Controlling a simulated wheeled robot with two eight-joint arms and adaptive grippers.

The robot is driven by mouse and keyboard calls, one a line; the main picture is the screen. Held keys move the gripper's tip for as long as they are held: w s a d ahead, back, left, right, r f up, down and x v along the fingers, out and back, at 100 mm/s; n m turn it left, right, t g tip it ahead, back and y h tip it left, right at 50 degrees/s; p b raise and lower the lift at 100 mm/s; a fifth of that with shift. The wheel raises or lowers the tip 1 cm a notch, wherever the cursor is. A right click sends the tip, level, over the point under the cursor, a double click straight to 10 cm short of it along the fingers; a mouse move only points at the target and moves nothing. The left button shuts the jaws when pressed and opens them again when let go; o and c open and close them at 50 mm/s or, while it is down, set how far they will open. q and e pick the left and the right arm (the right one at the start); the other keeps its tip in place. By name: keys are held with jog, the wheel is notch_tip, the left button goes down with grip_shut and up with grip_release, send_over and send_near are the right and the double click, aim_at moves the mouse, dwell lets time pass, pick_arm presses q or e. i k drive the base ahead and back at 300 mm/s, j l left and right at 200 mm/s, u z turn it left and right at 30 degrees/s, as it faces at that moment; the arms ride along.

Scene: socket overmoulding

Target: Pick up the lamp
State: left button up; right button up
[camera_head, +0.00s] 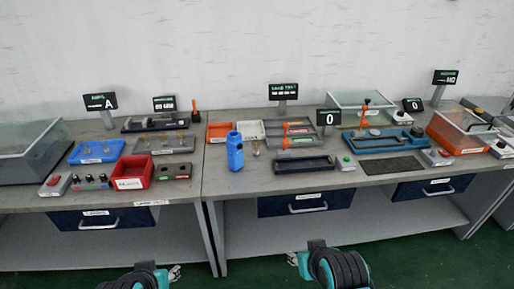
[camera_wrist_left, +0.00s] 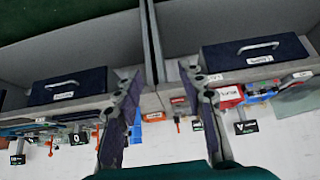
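Small clear and amber lamp-like pieces stand in the blue tray (camera_head: 75,158) and the grey tray (camera_head: 187,149) on the left bench. A single lamp-like piece (camera_head: 256,150) stands on the right bench beside an upright blue device (camera_head: 235,152). They are too small to make out well. My left gripper (camera_head: 175,272) is low in front of the benches, well away from them. In the left wrist view its two fingers (camera_wrist_left: 160,77) are spread with nothing between them. My right gripper (camera_head: 293,259) is also low before the benches; its fingers are too small to judge.
A red bin (camera_head: 133,172), a button box (camera_head: 90,182) and a clear-walled bin (camera_head: 30,153) crowd the left bench. The right bench holds a black tray (camera_head: 304,165), a blue fixture (camera_head: 384,140) and an orange bin (camera_head: 460,138). Drawers (camera_head: 305,201) hang under the front edges.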

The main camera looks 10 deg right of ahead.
aim_at(256, 143)
jog(key=i+l+z, duration=0.1)
jog(key=i+z, duration=0.15)
jog(key=i, duration=0.15)
jog(key=i+z, duration=0.3)
jog(key=i+l, duration=0.05)
jog(key=i, duration=0.1)
